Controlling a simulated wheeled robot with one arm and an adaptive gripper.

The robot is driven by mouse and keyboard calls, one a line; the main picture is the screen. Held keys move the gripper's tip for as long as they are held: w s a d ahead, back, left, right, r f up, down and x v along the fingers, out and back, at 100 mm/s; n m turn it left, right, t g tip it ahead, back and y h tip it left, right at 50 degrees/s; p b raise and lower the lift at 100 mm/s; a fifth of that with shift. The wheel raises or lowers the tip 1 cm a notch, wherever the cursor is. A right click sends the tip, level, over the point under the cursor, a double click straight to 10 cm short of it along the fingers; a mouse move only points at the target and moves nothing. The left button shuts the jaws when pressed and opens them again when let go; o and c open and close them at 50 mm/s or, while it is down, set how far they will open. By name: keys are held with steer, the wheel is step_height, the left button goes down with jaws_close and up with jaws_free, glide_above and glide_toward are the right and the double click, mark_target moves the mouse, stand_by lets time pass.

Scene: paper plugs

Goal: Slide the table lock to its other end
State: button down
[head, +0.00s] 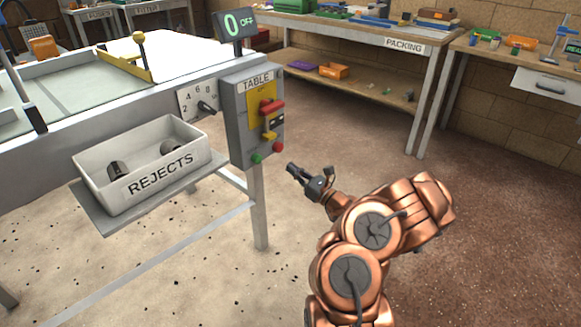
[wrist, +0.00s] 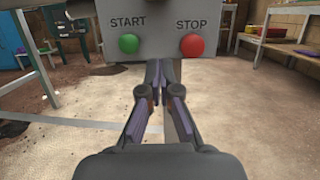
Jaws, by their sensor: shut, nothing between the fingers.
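The grey control box (head: 238,130) labelled TABLE stands on a post at the table's front right corner. On its yellow plate sit a red handle (head: 272,106), a dark slotted part and a small yellow tab (head: 269,135) below it. I cannot tell for sure which of these is the lock. A green START button (wrist: 129,43) and a red STOP button (wrist: 192,45) are at the box's bottom. My gripper (head: 292,168) is shut and empty, right of and slightly below the box, apart from it. In the wrist view its fingers (wrist: 162,72) point below the buttons, and the lock parts are out of sight.
A white REJECTS bin (head: 107,154) with dark pieces stands on a shelf left of the box. A numbered dial (head: 197,101) is beside the box, and a display (head: 237,24) reading 0 OFF is above it. The floor to the right is free.

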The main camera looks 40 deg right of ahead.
steer(key=x, duration=0.4)
steer(key=b+x, duration=0.1)
steer(key=x, duration=0.2)
steer(key=shift+w+a+r, duration=0.1)
steer(key=shift+w+r, duration=0.2)
steer(key=shift+r, duration=0.05)
steer(key=shift+s+r+b, duration=0.1)
steer(key=shift+r+b, duration=0.45)
steer(key=shift+r, duration=1.25)
steer(key=shift+r+p, duration=1.05)
steer(key=shift+r, duration=0.55)
steer(key=shift+f, duration=0.45)
step_height(320, 180, down, 4)
steer(key=shift+r+b, duration=0.2)
steer(key=shift+b, duration=0.25)
steer(key=p, duration=0.2)
glide_toward(273, 138)
steer(key=shift+s+f, duration=0.2)
steer(key=shift+f, duration=0.5)
steer(key=shift+s+f, duration=0.25)
steer(key=shift+f, duration=0.4)
steer(key=shift+s+f, duration=0.2)
steer(key=shift+f, duration=0.5)
